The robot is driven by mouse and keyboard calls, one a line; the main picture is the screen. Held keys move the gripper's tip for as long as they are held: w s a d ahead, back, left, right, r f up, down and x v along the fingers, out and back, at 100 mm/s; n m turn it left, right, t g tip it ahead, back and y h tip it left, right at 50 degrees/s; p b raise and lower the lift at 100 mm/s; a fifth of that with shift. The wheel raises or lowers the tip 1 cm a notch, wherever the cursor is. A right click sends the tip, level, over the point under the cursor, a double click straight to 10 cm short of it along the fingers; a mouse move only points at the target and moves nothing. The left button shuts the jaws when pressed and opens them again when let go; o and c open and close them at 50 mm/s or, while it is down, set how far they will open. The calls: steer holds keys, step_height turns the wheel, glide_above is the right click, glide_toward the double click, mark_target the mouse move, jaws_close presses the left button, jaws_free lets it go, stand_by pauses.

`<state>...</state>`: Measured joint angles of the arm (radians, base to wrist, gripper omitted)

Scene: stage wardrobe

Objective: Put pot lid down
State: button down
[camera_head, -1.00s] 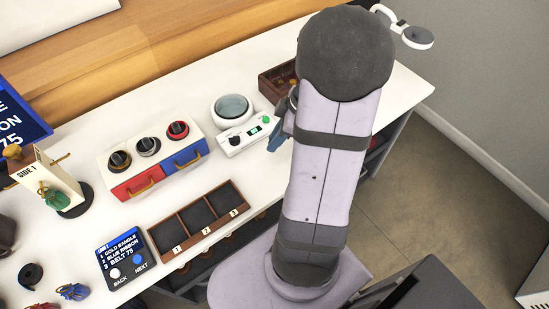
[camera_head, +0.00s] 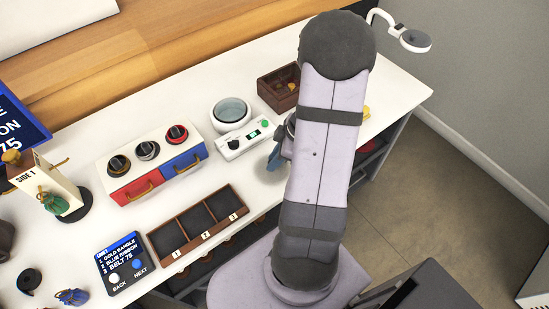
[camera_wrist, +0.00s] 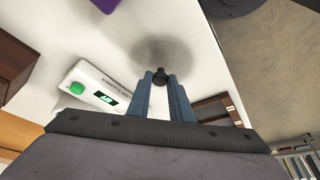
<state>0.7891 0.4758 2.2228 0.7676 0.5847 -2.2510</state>
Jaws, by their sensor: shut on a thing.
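My gripper (camera_wrist: 160,78) is shut on a small black knob (camera_wrist: 160,76), which I take to be the pot lid's. A round grey patch (camera_wrist: 165,52) shows beyond the fingertips over the white table; I cannot tell whether it is a see-through lid or only a shadow. In the head view my gripper (camera_head: 274,160) is low over the table, in front of the white cleaner unit (camera_head: 244,138). The lid itself is not clear there. The unit's round white pot (camera_head: 231,112) stands open behind its control panel.
A brown box (camera_head: 277,92) stands behind my arm. A drawer unit (camera_head: 152,163) with three dials is at the left. A three-part tray (camera_head: 198,223) lies along the front edge. White table around my fingertips is bare.

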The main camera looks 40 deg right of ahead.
steer(key=shift+f, duration=0.15)
steer(key=c, duration=1.6)
jaws_free()
steer(key=shift+r, duration=0.2)
steer(key=shift+r, duration=0.15)
steer(key=b+v, duration=0.1)
steer(key=v, duration=1)
steer(key=shift+s+d+r, duration=0.15)
steer(key=shift+r, duration=0.15)
